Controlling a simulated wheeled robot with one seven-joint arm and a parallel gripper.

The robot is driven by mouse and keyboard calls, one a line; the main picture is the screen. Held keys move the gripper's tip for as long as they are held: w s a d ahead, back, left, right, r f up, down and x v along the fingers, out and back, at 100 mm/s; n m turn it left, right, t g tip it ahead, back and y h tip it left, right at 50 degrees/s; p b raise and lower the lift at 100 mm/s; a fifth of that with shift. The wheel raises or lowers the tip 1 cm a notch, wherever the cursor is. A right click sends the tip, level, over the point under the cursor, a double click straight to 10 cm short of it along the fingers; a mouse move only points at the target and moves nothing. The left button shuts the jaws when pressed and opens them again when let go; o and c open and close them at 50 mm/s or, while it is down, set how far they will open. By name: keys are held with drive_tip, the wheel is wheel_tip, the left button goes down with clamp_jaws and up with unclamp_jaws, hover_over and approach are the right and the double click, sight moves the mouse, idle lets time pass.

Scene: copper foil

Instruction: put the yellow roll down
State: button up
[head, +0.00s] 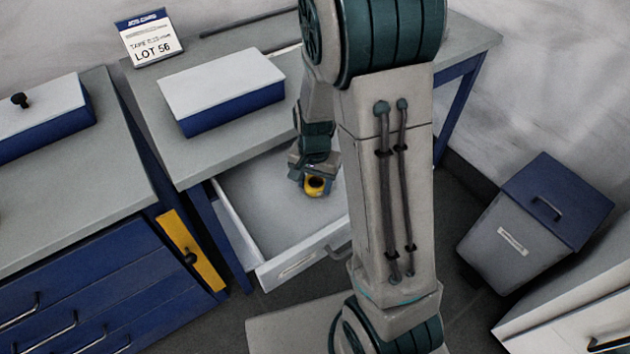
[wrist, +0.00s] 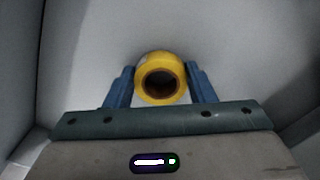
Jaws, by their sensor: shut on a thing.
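The yellow roll (head: 316,186) is a short ring with a dark hollow core. It is between the fingers of my gripper (head: 308,177), in or just above the open drawer (head: 250,196) under the middle table. In the wrist view the roll (wrist: 160,78) sits between the two blue fingers of my gripper (wrist: 160,84), its hole facing the camera. The fingers are shut on its sides. I cannot tell whether the roll touches the drawer floor. My arm hides the right part of the drawer.
A white-topped blue box (head: 222,85) and a "LOT 56" sign (head: 150,40) stand on the table (head: 140,88) above the drawer. A blue cabinet (head: 80,290) is at left. A grey bin with a blue lid (head: 535,225) stands at right. The visible drawer floor around the roll is clear.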

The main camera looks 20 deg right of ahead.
drive_tip(key=shift+f, duration=0.25)
drive_tip(key=o, duration=1)
drive_tip(key=shift+c, duration=0.2)
drive_tip(key=shift+r, duration=0.15)
wheel_tip(320, 180, up, 11)
drive_tip(key=p, duration=0.2)
drive_tip(key=s+r+n+t, duration=0.2)
drive_tip(key=s+r+n, duration=0.5)
drive_tip(key=s, duration=0.6)
drive_tip(key=shift+s+r, duration=0.25)
drive_tip(key=shift+r, duration=0.35)
